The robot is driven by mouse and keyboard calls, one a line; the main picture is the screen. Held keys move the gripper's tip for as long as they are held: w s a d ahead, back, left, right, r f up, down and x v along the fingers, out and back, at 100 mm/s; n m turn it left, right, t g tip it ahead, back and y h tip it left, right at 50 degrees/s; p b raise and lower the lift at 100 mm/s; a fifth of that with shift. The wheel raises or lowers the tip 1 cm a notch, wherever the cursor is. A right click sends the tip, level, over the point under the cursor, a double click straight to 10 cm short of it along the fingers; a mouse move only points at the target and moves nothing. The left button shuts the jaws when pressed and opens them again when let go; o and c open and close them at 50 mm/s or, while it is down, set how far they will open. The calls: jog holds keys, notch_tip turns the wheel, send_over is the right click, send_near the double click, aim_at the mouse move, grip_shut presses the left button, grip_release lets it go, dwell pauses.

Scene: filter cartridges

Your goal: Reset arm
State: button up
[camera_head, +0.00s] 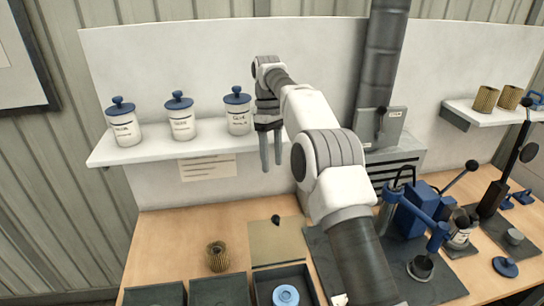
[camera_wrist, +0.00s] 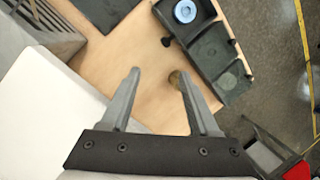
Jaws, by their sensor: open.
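My gripper (camera_head: 271,166) is raised in front of the left wall shelf, fingers pointing down, just right of the third jar. It is open and empty. The wrist view also shows my gripper (camera_wrist: 158,75) with its two fingers well apart and nothing between them. Below it lies the wooden bench (camera_head: 165,240). A ribbed brown filter cartridge (camera_head: 218,257) stands on the bench; in the wrist view the filter cartridge (camera_wrist: 175,79) is partly hidden behind the right finger.
Three white jars with blue lids (camera_head: 181,118) stand on the left shelf (camera_head: 155,148). Dark trays (camera_head: 222,290) line the bench front, one holding a blue ring (camera_head: 286,296). A blue press (camera_head: 412,215) stands right of my arm. Two cartridges (camera_head: 486,98) sit on the right shelf (camera_head: 470,113).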

jog(key=shift+r, duration=0.1)
jog(key=s+d+r+m+t, duration=0.4)
jog(key=s+d+r+m, duration=0.2)
jog(key=s+d+r, duration=0.8)
jog(key=s+d+f+m+t, duration=0.2)
jog(key=s+d+f+m, duration=0.1)
jog(key=s, duration=0.7)
jog(key=s+d+f+m+t, duration=0.2)
jog(key=s+d+f+m, duration=0.1)
jog(key=s, duration=0.7)
jog(key=shift+s+f+y, duration=0.15)
jog(key=shift+y, duration=0.25)
